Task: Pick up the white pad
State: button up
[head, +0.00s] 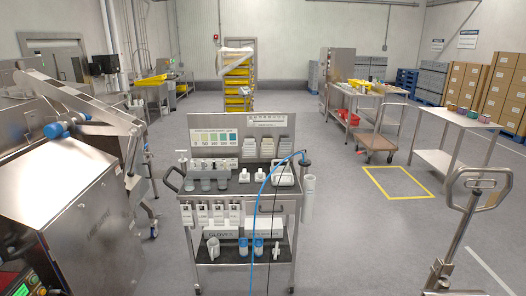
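A dark-topped service cart (232,186) stands in the middle of the head view. Its back panel holds two stacks of pale pads, a left stack (267,148) and a right stack (284,147). They look whitish to grey, and I cannot tell for sure which one is the white pad. A white box-like item (284,174) sits on the top shelf at the right. My gripper is not in view.
A blue hose (265,190) and a dark cable hang across the cart's front. A steel machine (75,215) fills the left. A steel table (455,125) and a wheeled handle frame (462,235) stand at right. Open floor (350,230) lies right of the cart.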

aim_at(244, 176)
jog(key=i+j, duration=0.15)
jog(key=i, duration=0.5)
jog(key=i+j, duration=0.2)
jog(key=i, duration=0.45)
jog(key=i+j+u, duration=0.1)
jog(key=i, duration=0.55)
jog(key=i+j, duration=0.25)
jog(key=i, duration=0.15)
jog(key=i+j, duration=0.25)
jog(key=i, duration=0.15)
jog(key=i+j, duration=0.25)
jog(key=i, duration=0.15)
